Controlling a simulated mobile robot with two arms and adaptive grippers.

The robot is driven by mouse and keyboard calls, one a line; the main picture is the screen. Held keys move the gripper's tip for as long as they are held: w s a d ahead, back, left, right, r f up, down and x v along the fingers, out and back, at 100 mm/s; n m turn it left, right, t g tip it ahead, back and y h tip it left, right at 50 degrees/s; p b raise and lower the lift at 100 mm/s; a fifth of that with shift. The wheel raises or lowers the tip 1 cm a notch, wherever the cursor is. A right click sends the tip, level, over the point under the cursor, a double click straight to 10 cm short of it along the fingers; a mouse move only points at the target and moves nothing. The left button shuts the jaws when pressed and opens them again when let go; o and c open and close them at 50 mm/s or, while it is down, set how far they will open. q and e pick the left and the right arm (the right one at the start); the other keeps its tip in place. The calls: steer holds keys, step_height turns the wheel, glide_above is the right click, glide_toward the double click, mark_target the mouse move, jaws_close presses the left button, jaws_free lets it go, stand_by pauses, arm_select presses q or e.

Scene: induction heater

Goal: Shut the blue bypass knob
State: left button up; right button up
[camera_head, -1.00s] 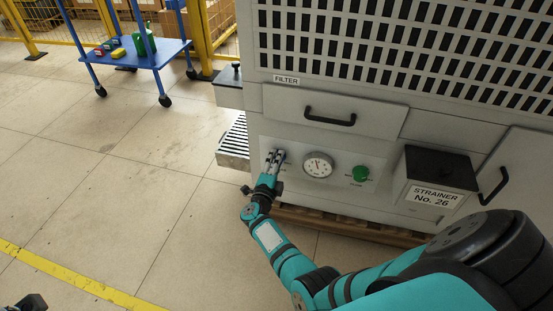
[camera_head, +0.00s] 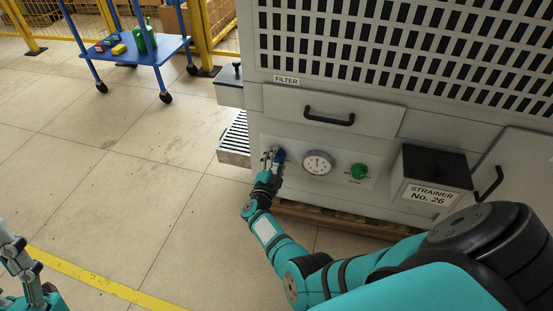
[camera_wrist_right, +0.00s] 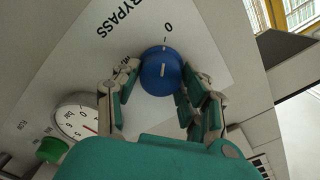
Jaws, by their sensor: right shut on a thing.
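The blue bypass knob (camera_head: 280,156) is on the left of the machine's front panel, and the right wrist view shows it from close by (camera_wrist_right: 162,72). A white line on its face points towards the tick beside the printed "0". My right gripper (camera_head: 270,160) is at the knob. In the right wrist view its fingers (camera_wrist_right: 157,88) stand on both sides of the knob and are shut on it. My left gripper (camera_head: 18,262) is at the lower left of the head view, far from the panel, its fingers unclear.
Right of the knob are a round gauge (camera_head: 318,163) and a green knob (camera_head: 359,171). A strainer box (camera_head: 432,183) juts out further right. A drawer handle (camera_head: 330,117) is above. The floor to the left is clear up to a blue cart (camera_head: 168,50).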

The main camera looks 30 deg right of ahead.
stand_by(0.3)
steer(key=o, duration=1.2)
steer(key=shift+c, duration=0.2)
